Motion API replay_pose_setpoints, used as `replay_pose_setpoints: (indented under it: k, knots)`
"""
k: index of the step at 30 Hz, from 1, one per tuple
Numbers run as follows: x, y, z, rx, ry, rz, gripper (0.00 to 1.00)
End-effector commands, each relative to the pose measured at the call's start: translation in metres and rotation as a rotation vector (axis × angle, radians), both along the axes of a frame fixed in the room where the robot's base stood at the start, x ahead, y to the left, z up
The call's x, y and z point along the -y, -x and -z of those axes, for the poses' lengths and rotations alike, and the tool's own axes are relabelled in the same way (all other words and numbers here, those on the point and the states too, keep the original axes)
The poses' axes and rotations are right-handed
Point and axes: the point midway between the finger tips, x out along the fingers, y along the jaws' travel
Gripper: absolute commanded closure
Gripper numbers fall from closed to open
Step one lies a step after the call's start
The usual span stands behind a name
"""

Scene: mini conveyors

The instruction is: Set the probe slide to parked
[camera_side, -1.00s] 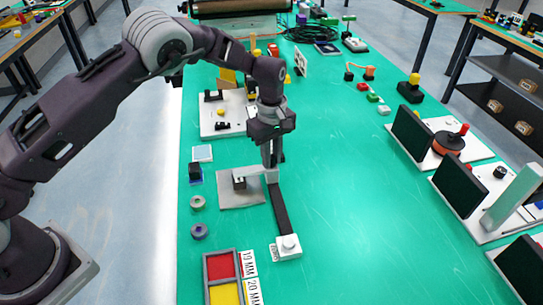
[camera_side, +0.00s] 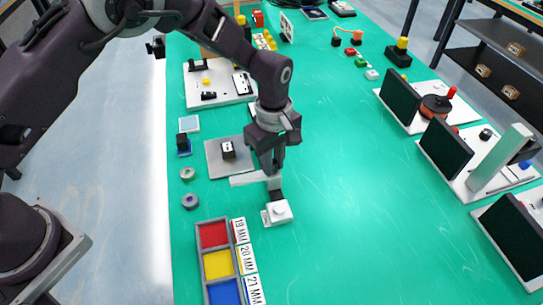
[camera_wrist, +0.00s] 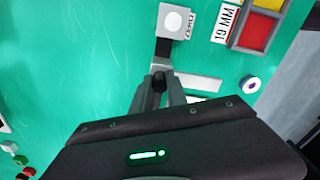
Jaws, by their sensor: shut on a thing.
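The probe slide (camera_side: 272,181) is a light grey carriage on a black rail (camera_side: 277,196). A pale probe bar (camera_side: 244,180) sticks out from it to the left. In the wrist view the slide (camera_wrist: 163,66) sits near the rail's end block, with a short stretch of rail (camera_wrist: 163,47) between them. The white end block (camera_side: 279,210) has a round top and a small label that seems to read ZERO (camera_wrist: 189,25). My gripper (camera_side: 272,170) is shut on the slide's black knob (camera_wrist: 158,80). My gripper hides the rail's far part.
A grey plate (camera_side: 214,171) with a small black block (camera_side: 228,150) lies left of the rail. Colored bins (camera_side: 215,235) with size cards stand at the front left. Two rolls (camera_side: 190,201) lie nearby. The green table right of the rail is clear.

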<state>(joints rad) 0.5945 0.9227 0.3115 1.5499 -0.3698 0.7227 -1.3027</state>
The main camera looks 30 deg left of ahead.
Motion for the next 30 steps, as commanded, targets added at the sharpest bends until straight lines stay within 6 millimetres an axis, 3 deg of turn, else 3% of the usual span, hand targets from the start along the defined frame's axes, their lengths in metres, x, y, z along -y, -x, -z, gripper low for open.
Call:
replay_pose_setpoints:
  k: [2, 3, 6, 16, 24, 30]
  knots:
    - [0.006, 0.004, -0.001, -0.008, 0.009, 0.007, 1.00]
    - [0.006, 0.004, -0.001, -0.009, 0.008, 0.007, 0.80]
    - [0.006, 0.004, 0.000, -0.010, 0.008, 0.007, 0.60]
    - [0.004, 0.003, -0.003, -0.006, 0.005, 0.005, 0.60]
    - [0.004, 0.002, -0.055, -0.004, 0.007, 0.005, 0.60]
    - [0.004, 0.003, -0.071, -0.008, 0.005, 0.006, 0.60]
